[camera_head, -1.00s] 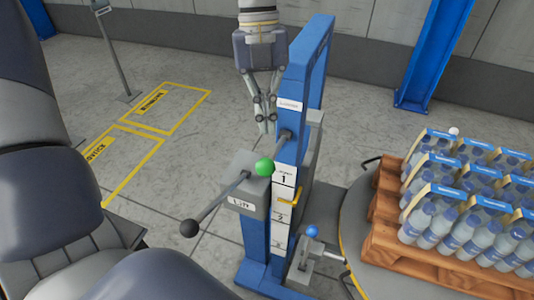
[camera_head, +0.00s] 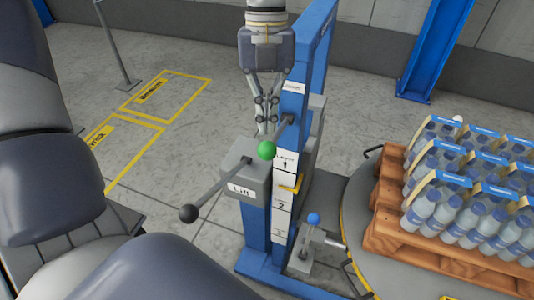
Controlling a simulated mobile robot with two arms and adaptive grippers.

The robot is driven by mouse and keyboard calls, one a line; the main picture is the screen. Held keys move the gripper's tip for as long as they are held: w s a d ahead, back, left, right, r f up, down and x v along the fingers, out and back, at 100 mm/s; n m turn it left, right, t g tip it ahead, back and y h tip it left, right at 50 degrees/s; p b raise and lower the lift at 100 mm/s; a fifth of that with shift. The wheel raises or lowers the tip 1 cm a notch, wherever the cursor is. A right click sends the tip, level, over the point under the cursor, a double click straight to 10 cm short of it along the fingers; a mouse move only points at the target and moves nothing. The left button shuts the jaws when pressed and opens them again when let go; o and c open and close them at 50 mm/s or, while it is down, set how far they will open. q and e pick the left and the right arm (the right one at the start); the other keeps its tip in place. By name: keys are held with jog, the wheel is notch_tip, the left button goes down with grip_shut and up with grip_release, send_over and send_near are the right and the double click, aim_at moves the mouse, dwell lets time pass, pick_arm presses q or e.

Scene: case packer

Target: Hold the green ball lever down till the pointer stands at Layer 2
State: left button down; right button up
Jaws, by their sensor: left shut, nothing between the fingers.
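The green ball (camera_head: 267,150) sits on the lever above the grey box marked Lift (camera_head: 241,190). My left gripper (camera_head: 266,132) points down with its fingers shut and empty, just above the green ball. I cannot tell whether the tips touch it. The yellow pointer (camera_head: 292,187) stands on the white scale (camera_head: 284,222) between the marks 1 and 2. My right gripper is not in view.
A rod with a black ball (camera_head: 188,213) sticks out left of the box. A blue ball lever (camera_head: 313,218) stands low right of the blue post (camera_head: 255,225). Bottles stand on a wooden pallet (camera_head: 405,240) at right. Floor behind the box is clear.

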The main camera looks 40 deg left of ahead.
aim_at(277, 133)
pick_arm(q)
jog(key=shift+b+x, duration=0.75)
jog(key=shift+x, duration=1.05)
